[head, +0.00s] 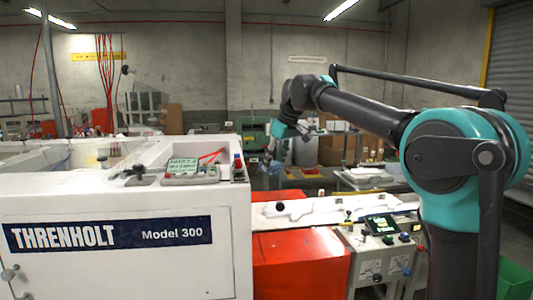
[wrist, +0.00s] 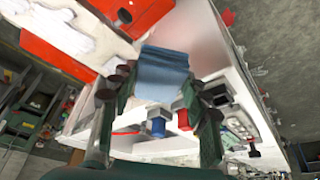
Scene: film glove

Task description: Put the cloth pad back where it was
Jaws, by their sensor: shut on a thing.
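The cloth pad (wrist: 164,68) is a folded blue piece between the fingertips of my gripper (wrist: 160,88) in the wrist view. My gripper is shut on it, with one dark green finger at each side. In the head view my gripper (head: 271,160) hangs at the end of the arm, just right of the white machine's far corner.
The white Threnholt machine (head: 120,245) fills the left. A red housing (head: 300,262) and a control panel (head: 385,235) stand right of it. The wrist view shows a blue knob (wrist: 157,127) and a red knob (wrist: 183,119) on the white top beyond the pad.

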